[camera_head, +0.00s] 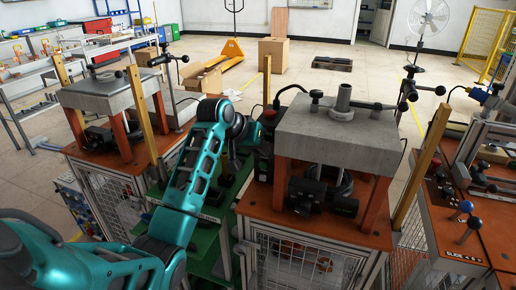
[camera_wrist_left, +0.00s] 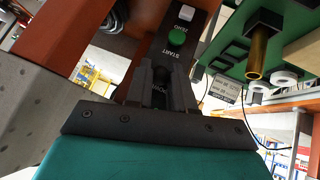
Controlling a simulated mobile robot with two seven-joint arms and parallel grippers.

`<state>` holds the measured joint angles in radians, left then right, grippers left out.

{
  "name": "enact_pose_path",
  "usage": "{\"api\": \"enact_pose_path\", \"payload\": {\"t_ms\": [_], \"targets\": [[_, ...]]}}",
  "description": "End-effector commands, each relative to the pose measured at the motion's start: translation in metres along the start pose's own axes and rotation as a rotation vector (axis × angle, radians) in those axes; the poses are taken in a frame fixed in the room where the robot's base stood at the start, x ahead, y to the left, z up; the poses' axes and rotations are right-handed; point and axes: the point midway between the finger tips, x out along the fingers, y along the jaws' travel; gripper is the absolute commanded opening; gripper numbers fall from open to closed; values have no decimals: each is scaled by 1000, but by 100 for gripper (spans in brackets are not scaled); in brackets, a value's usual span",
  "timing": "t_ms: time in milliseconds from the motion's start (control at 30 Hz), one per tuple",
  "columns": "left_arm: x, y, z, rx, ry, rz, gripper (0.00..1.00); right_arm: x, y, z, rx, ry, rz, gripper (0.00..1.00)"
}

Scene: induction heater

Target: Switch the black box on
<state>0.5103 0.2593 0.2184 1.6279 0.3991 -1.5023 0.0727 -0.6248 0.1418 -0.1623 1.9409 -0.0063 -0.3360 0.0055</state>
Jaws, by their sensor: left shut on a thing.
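The black box (camera_wrist_left: 191,62) shows in the wrist view with a green START button (camera_wrist_left: 177,37) and a white button (camera_wrist_left: 186,14). My left gripper (camera_wrist_left: 160,80) is at the box's near end, its dark fingers shut on a small dark switch between them. The switch is mostly hidden by the fingers, and its position cannot be told. In the head view my left gripper (camera_head: 252,130) is against the box (camera_head: 265,160) at the left side of the middle heater stand. My right gripper is not in view.
A grey heater block (camera_head: 340,135) on orange legs stands just right of the gripper. Another heater stand (camera_head: 112,92) is at the left. Green shelving (camera_head: 205,245) lies between the stands. A control desk with levers (camera_head: 470,215) is at the right.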

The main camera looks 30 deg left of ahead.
Motion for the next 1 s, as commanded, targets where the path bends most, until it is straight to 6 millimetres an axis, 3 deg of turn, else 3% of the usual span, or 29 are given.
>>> {"api": "enact_pose_path", "payload": {"t_ms": [200,233,467,767,1000], "targets": [[0,0,0,1,1,-1,0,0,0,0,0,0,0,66],[0,0,0,1,1,0,25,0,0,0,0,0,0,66],[0,0,0,1,1,0,47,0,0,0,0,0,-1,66],[-2,0,0,1,2,0,48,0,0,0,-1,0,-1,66],[-37,-1,-1,3,6,-2,48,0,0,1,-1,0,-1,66]]}}
